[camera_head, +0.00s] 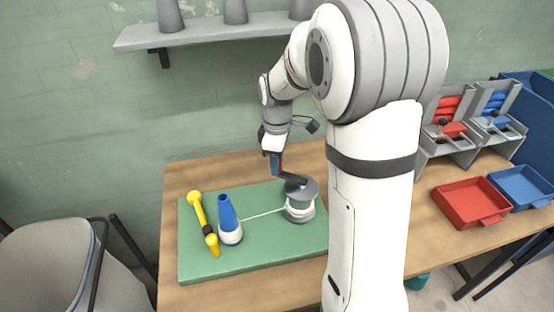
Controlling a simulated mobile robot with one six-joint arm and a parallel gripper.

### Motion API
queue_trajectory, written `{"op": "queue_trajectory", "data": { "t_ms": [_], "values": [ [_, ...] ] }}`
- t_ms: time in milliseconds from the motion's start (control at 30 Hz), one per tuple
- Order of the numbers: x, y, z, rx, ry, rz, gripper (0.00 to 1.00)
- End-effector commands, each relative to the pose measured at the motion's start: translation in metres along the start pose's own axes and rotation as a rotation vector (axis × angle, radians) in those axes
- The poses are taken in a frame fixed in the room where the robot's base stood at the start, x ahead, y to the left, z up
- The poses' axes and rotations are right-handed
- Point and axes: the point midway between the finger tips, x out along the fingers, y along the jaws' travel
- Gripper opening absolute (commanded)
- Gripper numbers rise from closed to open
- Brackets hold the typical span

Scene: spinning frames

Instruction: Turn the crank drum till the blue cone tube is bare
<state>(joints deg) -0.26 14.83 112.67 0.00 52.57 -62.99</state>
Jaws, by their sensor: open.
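The blue cone tube (227,212) stands upright on the green mat (270,253), its upper part bare. White yarn (231,236) is wound around its base. A strand (262,213) runs from it to the crank drum (300,203), which has a grey top and white yarn around its body. A dark crank (290,177) sits on top of the drum. My gripper (277,172) is just above the crank, at its left end. It is open; I cannot tell whether its fingers straddle the crank handle.
A yellow tool with a black middle (204,222) lies left of the cone. Red (472,202) and blue (522,186) trays sit at the right, before grey racks (445,125). A grey bin (62,265) stands at the left. A wall shelf (205,32) holds grey cones.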

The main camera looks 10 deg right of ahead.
Motion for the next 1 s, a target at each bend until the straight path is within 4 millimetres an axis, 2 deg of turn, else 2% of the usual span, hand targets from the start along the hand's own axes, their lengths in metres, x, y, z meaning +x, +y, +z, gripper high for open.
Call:
{"op": "queue_trajectory", "data": {
  "t_ms": [333,833,1000],
  "values": [
    [0.0048,-0.0001,-0.0005,0.000,0.001,0.002,0.41],
    [0.0045,-0.0004,-0.0009,-0.001,0.001,0.001,0.00],
    [0.0044,-0.0004,-0.0010,-0.001,0.001,0.001,0.00]
  ]
}}
